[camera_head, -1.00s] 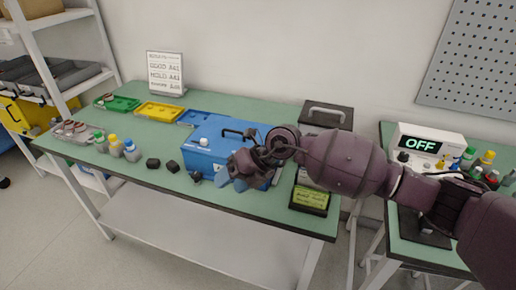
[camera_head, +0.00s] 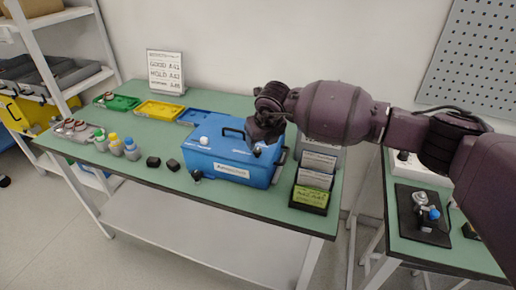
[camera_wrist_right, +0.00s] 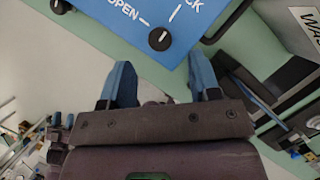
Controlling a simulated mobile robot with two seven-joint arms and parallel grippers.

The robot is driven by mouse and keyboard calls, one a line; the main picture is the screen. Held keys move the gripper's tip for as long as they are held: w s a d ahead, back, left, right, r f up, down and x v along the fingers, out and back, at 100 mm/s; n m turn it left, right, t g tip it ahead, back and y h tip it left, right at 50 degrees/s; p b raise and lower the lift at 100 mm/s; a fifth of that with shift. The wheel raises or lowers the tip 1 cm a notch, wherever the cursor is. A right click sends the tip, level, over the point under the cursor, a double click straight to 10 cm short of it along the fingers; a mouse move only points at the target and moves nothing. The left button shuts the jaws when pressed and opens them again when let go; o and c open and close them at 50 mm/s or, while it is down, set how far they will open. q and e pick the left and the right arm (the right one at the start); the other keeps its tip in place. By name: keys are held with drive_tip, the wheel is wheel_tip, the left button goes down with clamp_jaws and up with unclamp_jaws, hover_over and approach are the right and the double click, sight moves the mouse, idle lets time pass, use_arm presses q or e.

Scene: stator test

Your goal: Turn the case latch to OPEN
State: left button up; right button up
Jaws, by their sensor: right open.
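The blue case (camera_head: 212,152) stands on the green bench with its black lid handle in view. In the right wrist view, the case (camera_wrist_right: 130,35) shows a round black latch knob (camera_wrist_right: 159,39) near its edge, with white OPEN lettering to its left and a partly cropped second label to its upper right. A small white mark shows on the knob. My right gripper (camera_head: 262,128) is over the right end of the case in the head view. In the wrist view, its blue fingers (camera_wrist_right: 163,82) are apart and empty, a little below the knob. My left gripper is not in view.
A black card holder (camera_head: 309,207) stands right of the case. Small dark blocks (camera_head: 162,163) and several capped bottles (camera_head: 116,146) are to its left. Green, yellow and blue trays (camera_head: 158,110) lie behind. A second bench (camera_head: 460,252) is at the right.

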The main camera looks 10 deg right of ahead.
sight(257, 150)
drive_tip(key=x, duration=0.4)
drive_tip(key=shift+w+f, duration=0.2)
drive_tip(key=shift+f, duration=0.2)
drive_tip(key=shift+c, duration=0.3)
drive_tip(key=c, duration=0.9)
